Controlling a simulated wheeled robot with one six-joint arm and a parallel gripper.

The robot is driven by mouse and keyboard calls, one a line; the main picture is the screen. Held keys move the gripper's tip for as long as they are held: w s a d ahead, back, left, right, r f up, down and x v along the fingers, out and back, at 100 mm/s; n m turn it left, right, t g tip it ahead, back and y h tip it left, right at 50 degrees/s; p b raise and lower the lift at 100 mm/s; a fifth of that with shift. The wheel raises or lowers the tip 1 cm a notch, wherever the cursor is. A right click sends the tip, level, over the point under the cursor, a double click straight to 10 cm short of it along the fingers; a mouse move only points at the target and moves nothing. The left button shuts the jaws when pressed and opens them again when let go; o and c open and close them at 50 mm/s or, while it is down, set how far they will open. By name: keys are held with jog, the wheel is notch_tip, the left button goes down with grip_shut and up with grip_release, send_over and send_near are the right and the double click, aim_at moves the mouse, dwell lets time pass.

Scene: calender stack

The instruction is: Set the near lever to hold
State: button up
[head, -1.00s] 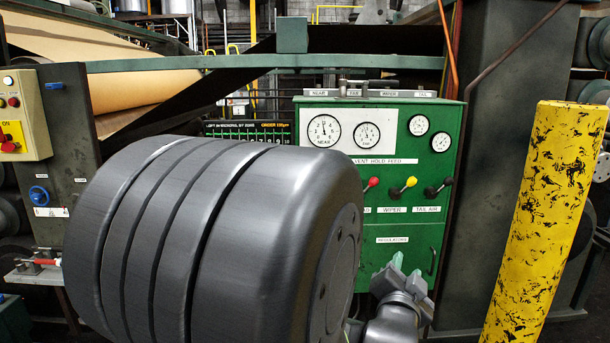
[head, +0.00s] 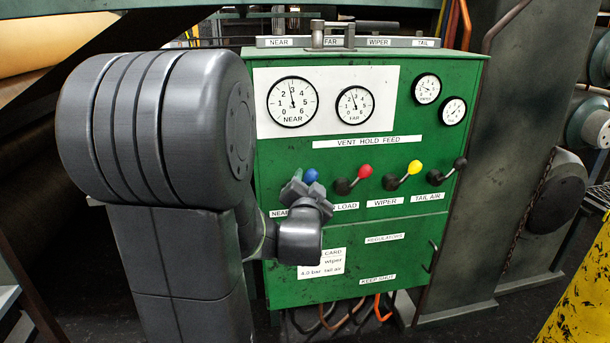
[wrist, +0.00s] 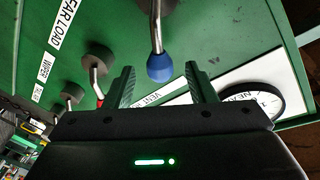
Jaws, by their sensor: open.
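The near lever shows in the head view by its blue knob (head: 311,175), at the left end of the lever row on the green cabinet. My gripper (head: 303,188) is in front of it and hides the lever's stem and part of the label starting "NEAR" (head: 279,213). In the wrist view the blue knob (wrist: 160,68) hangs on a metal stem between my two open gripper fingers (wrist: 161,85), with gaps on both sides. The "VENT HOLD FEED" strip (head: 367,141) is above the levers.
Levers with red (head: 365,170), yellow (head: 414,167) and black (head: 460,163) knobs stand to the right. The near gauge (head: 292,102) is above. A dark column (head: 520,130) stands right of the cabinet, and a yellow post (head: 580,290) is at lower right.

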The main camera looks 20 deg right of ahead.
aim_at(310, 180)
jog(key=shift+x, duration=2.15)
grip_shut()
